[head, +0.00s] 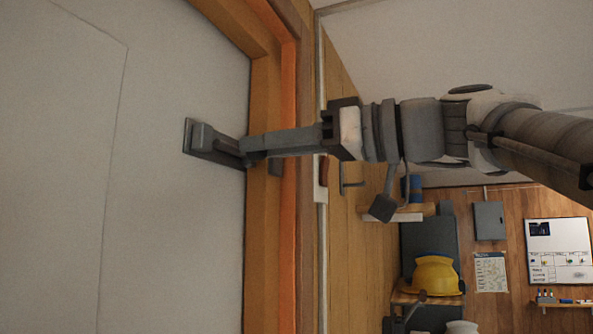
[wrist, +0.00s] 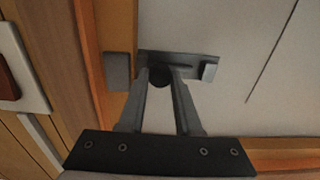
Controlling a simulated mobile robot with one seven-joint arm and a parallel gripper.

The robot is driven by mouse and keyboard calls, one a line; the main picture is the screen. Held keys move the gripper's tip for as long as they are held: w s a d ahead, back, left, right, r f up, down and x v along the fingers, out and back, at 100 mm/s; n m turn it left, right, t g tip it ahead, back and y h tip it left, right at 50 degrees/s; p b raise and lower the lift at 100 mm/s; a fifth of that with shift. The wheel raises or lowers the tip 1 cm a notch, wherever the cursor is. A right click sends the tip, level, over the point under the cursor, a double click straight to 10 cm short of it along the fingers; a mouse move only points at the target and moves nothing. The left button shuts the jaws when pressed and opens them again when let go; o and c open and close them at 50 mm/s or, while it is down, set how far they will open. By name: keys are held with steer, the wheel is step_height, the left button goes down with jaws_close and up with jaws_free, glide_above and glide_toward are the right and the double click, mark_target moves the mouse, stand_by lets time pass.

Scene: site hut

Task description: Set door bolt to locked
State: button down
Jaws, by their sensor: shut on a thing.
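The door bolt (head: 207,139) is a dark grey fitting on the pale door (head: 60,180), near the door's edge. In the wrist view the bolt's plate (wrist: 190,62) has a small raised block at its right end. A round dark knob (wrist: 160,76) sits near the plate's left end. My gripper (wrist: 160,84) has its two fingers on either side of this knob, shut on it. In the head view my gripper (head: 248,152) reaches the bolt from the right and covers part of it. A grey keeper block (wrist: 117,72) sits on the wooden frame, left of the plate. Whether the bar enters it is hidden.
The orange-brown door frame (head: 263,215) runs beside the bolt. A white wall plate with a brown-red part (wrist: 12,75) is beyond the frame. A shelf (head: 392,216) juts out below my arm. A yellow helmet (head: 433,275) and whiteboard (head: 558,252) are further back.

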steer(key=c, duration=1)
jaws_free()
steer(key=shift+w+d, duration=0.1)
steer(key=o, duration=0.4)
steer(key=shift+w+d, duration=0.1)
steer(key=shift+w, duration=0.05)
steer(key=b+v, duration=0.1)
steer(key=v, duration=1.6)
steer(key=shift+s+b, duration=0.25)
steer(key=shift+b, duration=0.15)
steer(key=shift+d, duration=0.1)
